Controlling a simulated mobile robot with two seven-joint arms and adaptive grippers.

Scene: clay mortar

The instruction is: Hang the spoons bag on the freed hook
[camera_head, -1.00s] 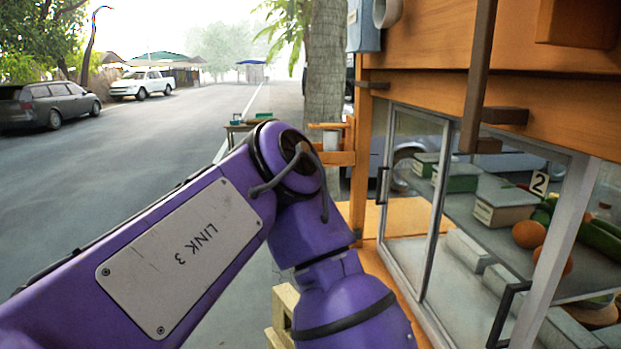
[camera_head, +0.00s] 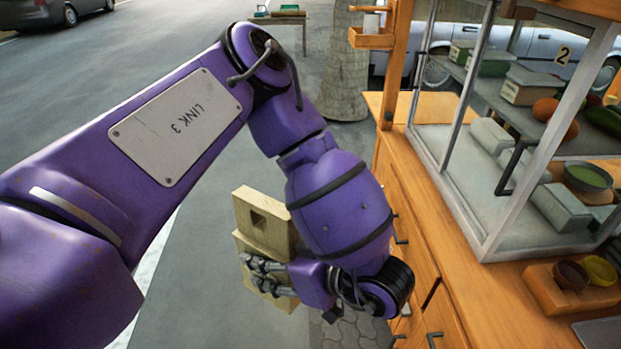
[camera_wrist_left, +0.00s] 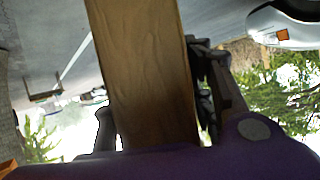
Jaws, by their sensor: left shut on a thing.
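My left gripper (camera_head: 262,275) is at the lower middle of the head view, its grey fingers against a pale wooden block (camera_head: 262,215) with a square hole near its top. In the left wrist view a brown wooden piece (camera_wrist_left: 147,75) stands between the dark fingers (camera_wrist_left: 155,130), and the gripper is shut on it. It looks like the same wooden block, held in the air beside the orange stall. I cannot make out a spoons bag or a freed hook in either view. My right gripper is not in view.
The orange stall counter (camera_head: 405,185) with drawer handles is close to the right of my left wrist. A glass display case (camera_head: 470,215) stands on it. Small bowls sit in a wooden holder (camera_head: 550,295) at the lower right. Open road (camera_head: 90,90) lies left.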

